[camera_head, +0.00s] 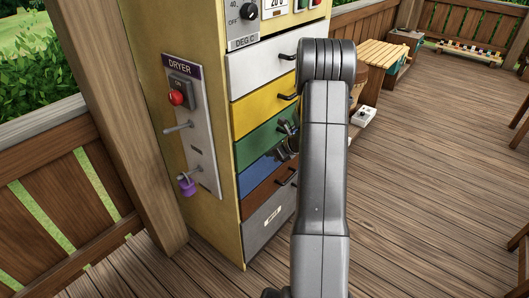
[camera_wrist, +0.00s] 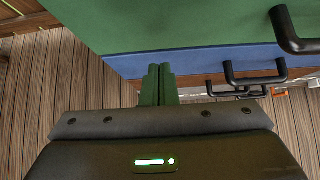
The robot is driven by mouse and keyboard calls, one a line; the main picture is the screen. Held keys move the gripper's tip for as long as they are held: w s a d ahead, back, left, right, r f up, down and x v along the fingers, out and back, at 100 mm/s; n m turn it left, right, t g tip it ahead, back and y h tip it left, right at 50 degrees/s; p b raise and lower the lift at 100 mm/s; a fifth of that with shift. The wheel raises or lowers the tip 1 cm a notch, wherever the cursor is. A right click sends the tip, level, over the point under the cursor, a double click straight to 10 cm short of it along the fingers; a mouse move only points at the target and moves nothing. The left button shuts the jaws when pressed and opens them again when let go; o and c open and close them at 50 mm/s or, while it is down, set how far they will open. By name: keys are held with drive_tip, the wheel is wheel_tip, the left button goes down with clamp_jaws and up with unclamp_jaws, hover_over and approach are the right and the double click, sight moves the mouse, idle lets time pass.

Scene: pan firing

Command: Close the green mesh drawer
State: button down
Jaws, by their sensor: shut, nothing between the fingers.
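The green drawer (camera_head: 258,148) is in the cabinet, between a yellow drawer above and a blue drawer below. Its front looks about flush with its neighbours; I cannot tell if a small gap is left. In the wrist view its green front (camera_wrist: 170,22) fills the top, with a black handle (camera_wrist: 292,32) at the right. My gripper (camera_head: 287,128) is at the right part of the green front, partly hidden behind my arm. In the wrist view my gripper's fingers (camera_wrist: 160,70) are together and empty, pointing at the drawer fronts. Whether they touch is unclear.
The cabinet also has white (camera_head: 265,65), yellow (camera_head: 262,105), blue (camera_head: 258,176), brown (camera_head: 268,192) and grey (camera_head: 268,222) drawers. A dryer panel (camera_head: 192,125) with a red button is on its left side. The wooden deck (camera_head: 430,170) at right is mostly clear.

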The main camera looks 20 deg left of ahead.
drive_tip(key=b+v, duration=0.1)
drive_tip(key=v, duration=0.8)
drive_tip(key=shift+d+r, duration=0.15)
drive_tip(key=shift+r, duration=0.2)
drive_tip(key=p, duration=0.2)
approach(256, 151)
wheel_tip(256, 151, down, 3)
drive_tip(key=a, duration=0.2)
drive_tip(key=w+a, duration=0.1)
drive_tip(key=a, duration=0.1)
drive_tip(key=shift+w+a+f, duration=0.15)
drive_tip(key=shift+w, duration=0.05)
drive_tip(key=shift+d+f, duration=0.1)
drive_tip(key=shift+d, duration=0.3)
drive_tip(key=shift+s+d, duration=0.2)
drive_tip(key=shift+d, duration=0.1)
